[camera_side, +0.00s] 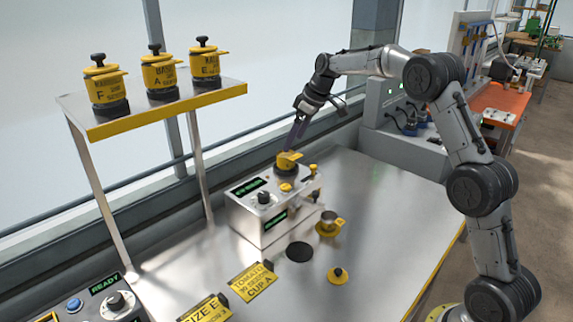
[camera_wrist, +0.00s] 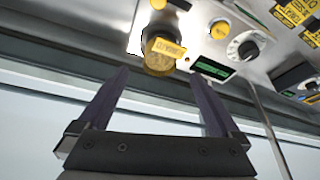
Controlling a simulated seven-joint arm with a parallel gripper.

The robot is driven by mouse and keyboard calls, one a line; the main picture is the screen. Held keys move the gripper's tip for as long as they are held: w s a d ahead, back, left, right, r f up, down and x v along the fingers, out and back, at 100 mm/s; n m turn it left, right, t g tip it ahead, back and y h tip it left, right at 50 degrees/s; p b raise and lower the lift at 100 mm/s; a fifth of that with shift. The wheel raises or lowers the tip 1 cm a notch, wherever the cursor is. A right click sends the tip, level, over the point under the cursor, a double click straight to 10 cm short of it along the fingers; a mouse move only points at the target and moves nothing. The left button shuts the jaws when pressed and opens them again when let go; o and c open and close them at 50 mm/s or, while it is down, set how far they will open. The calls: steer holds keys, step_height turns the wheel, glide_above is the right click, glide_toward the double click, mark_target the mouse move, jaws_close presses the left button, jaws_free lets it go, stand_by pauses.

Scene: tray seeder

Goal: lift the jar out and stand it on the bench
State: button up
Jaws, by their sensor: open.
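A yellow jar (camera_side: 288,162) with a dark lower part sits in the top of the grey seeder box (camera_side: 262,222) on the metal bench. In the wrist view the jar (camera_wrist: 160,52) shows from above with a yellow label tab. My gripper (camera_side: 295,146) is just above the jar in the side view, its fingers pointing down. In the wrist view the two dark fingers (camera_wrist: 163,82) are spread wide and nothing is between them; the jar lies beyond their tips. Whether the tips touch the jar cannot be told.
A raised shelf (camera_side: 160,112) at the left holds 3 yellow jars. A small yellow cup (camera_side: 328,226), a yellow lid with a black knob (camera_side: 338,277) and a dark round spot (camera_side: 299,252) are on the bench. Label cards (camera_side: 252,281) lie in front. The bench's right side is clear.

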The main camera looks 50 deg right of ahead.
mark_target(286, 157)
steer(key=x, duration=0.8)
steer(key=shift+w, duration=0.1)
steer(key=shift+c, duration=0.2)
steer(key=c, duration=1.5)
steer(key=shift+r, duration=0.15)
steer(key=shift+r, duration=0.25)
steer(key=v, duration=0.3)
steer(key=shift+w+a+r, duration=0.25)
steer(key=shift+r, duration=0.05)
steer(key=s+a+r, duration=0.2)
steer(key=s+r, duration=0.7)
steer(key=s, duration=0.4)
steer(key=shift+a, duration=0.4)
